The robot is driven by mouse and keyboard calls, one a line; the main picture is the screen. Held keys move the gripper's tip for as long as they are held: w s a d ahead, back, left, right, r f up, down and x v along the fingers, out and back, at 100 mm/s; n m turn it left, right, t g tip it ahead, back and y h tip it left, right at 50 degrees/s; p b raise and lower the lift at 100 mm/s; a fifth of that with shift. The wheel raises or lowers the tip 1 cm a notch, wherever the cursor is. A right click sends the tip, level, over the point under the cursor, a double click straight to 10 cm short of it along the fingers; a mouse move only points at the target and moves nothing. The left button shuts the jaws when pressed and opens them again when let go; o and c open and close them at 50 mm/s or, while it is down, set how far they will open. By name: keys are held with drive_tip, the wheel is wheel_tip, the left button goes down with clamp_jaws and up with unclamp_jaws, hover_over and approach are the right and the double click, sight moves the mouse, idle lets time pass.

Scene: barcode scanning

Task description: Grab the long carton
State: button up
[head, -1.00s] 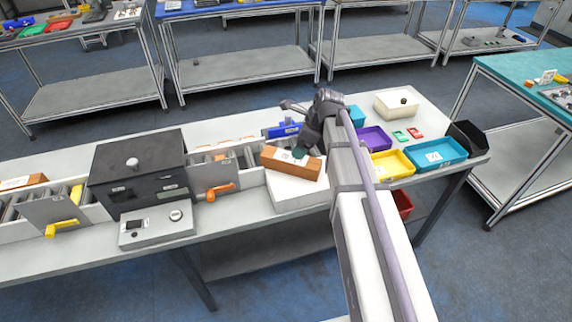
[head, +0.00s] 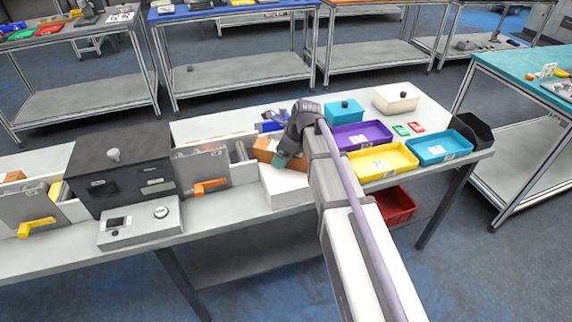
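A long orange-brown carton (head: 264,145) lies on a white block (head: 284,188) near the middle of the table. My gripper (head: 279,160) is over the carton, at its near side, and hides its middle part. The fingertips are small and partly hidden by my own wrist, so I cannot tell whether they are open or closed on the carton.
A dark machine (head: 120,168) and a grey control box (head: 140,222) stand to the left. Purple (head: 361,136), yellow (head: 383,161) and teal (head: 443,148) trays stand to the right. A red bin (head: 396,204) is below the table edge.

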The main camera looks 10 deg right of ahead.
drive_tip(key=c, duration=1.3)
wheel_tip(320, 180, up, 10)
drive_tip(key=p, duration=1)
drive_tip(key=shift+r+p, duration=0.15)
drive_tip(key=shift+p, duration=0.25)
